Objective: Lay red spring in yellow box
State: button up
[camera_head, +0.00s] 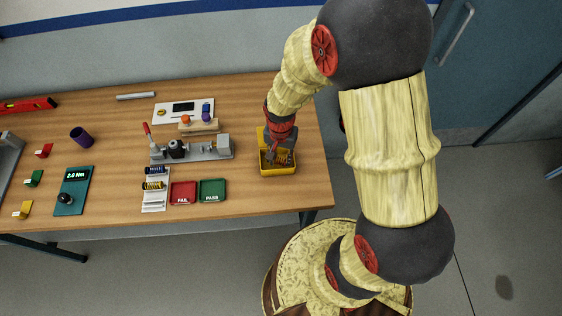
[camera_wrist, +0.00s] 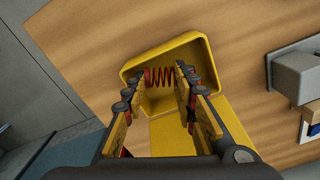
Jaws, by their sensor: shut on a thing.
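The red spring (camera_wrist: 159,77) is a coil held crosswise between the two fingers of my gripper (camera_wrist: 160,84). In the wrist view the spring appears over the opening of the yellow box (camera_wrist: 207,55); how deep it sits relative to the rim is hard to tell. In the head view the yellow box (camera_head: 279,170) stands near the right end of the table. My gripper (camera_head: 277,156) points down at the box there, with its fingers at the opening. The spring is too small and too covered to make out clearly in the head view.
A grey test fixture (camera_head: 192,149) stands left of the box. Red FAIL (camera_head: 183,193) and green PASS (camera_head: 213,190) trays lie near the front edge. A white holder (camera_head: 155,200) carries dark and yellow springs. The table's right edge is close to the box.

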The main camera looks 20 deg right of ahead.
jog(key=shift+f, duration=1.35)
jog(key=shift+s, duration=0.1)
jog(key=shift+f, duration=0.1)
jog(key=o, duration=0.8)
